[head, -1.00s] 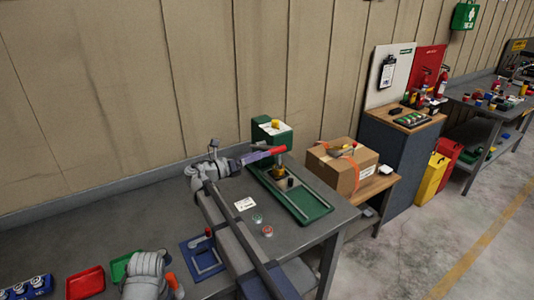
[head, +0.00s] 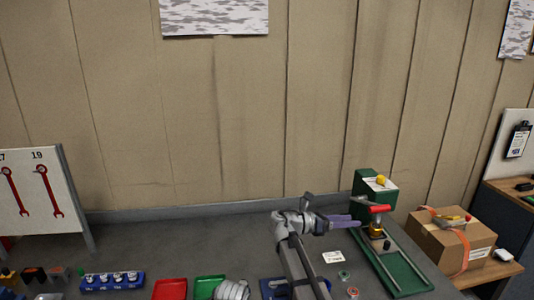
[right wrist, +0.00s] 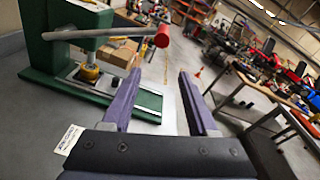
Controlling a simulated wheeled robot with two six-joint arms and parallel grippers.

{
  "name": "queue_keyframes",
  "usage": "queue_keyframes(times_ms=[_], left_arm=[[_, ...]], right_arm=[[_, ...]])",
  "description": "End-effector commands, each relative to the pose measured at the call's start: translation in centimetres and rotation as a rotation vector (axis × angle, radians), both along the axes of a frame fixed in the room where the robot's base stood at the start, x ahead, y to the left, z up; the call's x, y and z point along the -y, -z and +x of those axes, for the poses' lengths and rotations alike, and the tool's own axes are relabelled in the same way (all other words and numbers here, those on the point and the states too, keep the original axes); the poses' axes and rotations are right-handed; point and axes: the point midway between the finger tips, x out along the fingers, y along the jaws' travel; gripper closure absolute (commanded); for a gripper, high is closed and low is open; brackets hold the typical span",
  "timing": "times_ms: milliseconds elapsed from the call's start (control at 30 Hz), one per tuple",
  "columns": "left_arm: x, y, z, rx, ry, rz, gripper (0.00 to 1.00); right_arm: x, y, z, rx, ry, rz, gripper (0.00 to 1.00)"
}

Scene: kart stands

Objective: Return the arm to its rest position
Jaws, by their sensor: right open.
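My right gripper (head: 352,221) has purple fingers and reaches in on a grey arm over the workbench. It also shows in the right wrist view (right wrist: 158,78), with its two fingers apart and nothing between them. A green press (head: 374,187) with a red-ended lever (head: 380,208) stands just beyond the fingertips. My left gripper does not show.
On the workbench (head: 190,230) are a red tray (head: 170,290), a green tray (head: 209,284), a blue socket holder (head: 112,280) and a white label (head: 333,257). A strapped cardboard box (head: 440,237) stands right of the press. The bench's back middle is clear.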

Motion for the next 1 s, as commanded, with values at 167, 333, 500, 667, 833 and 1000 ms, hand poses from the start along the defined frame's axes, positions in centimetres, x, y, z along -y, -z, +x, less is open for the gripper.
queue_keyframes(times_ms=[167,333,500,667,833,1000], left_arm=[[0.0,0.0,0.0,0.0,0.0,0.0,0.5],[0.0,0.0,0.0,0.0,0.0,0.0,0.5],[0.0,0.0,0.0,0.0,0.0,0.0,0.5],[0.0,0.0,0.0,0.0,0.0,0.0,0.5],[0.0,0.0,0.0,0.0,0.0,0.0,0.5],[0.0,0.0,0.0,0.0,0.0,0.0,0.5]], right_arm=[[-4.0,6.3,-5.8,0.348,0.062,0.336,0.41],[-9.5,12.2,-11.4,0.671,0.265,0.671,0.41],[-15.8,16.5,-17.7,0.918,0.595,0.936,0.41],[-21.0,18.6,-22.8,1.049,0.929,1.065,0.41],[-24.4,19.4,-26.1,1.106,1.172,1.098,0.41],[-25.6,19.5,-27.1,1.12,1.26,1.099,0.41]])
